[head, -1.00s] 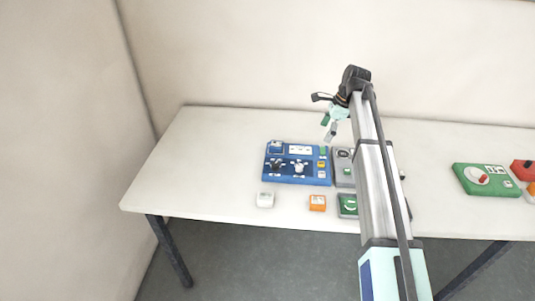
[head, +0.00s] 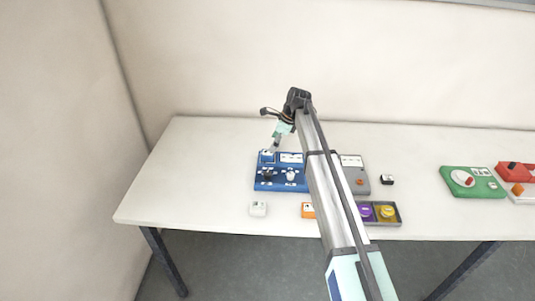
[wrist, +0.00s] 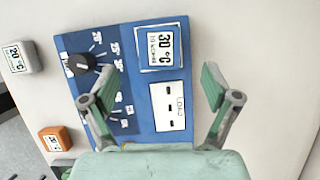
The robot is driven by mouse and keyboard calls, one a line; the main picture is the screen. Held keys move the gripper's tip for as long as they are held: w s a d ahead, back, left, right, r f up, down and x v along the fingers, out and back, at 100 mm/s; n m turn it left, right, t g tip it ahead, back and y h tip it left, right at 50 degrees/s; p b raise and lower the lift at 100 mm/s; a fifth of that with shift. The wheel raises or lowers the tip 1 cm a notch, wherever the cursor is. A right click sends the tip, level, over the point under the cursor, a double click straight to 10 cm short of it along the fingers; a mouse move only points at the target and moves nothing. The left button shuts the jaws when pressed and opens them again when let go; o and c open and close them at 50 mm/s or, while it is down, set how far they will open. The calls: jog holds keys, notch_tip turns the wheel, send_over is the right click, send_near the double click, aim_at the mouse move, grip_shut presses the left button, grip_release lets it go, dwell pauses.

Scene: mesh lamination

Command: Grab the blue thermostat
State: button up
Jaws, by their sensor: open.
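The blue thermostat (wrist: 160,47) is a small square block with a white display reading 30 °C. It sits in a corner of the blue panel (wrist: 135,77) on the table, and it also shows in the head view (head: 267,157) at the panel's back left corner. My gripper (wrist: 160,82) is open and empty above the panel. In the wrist view its fingers are spread to either side, with the thermostat between and just ahead of their tips. In the head view my gripper (head: 274,146) is just above the thermostat; I cannot tell the exact height.
A white thermostat (head: 258,209) and an orange one (head: 308,210) lie in front of the panel. A black knob (wrist: 85,63) stands on the panel. A grey panel (head: 353,174) and a green panel (head: 472,183) lie to the right. The table's left side is clear.

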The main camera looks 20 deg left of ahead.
aim_at(268, 153)
jog(key=shift+p+x, duration=1.35)
jog(key=shift+x, duration=1.7)
jog(key=c, duration=1.3)
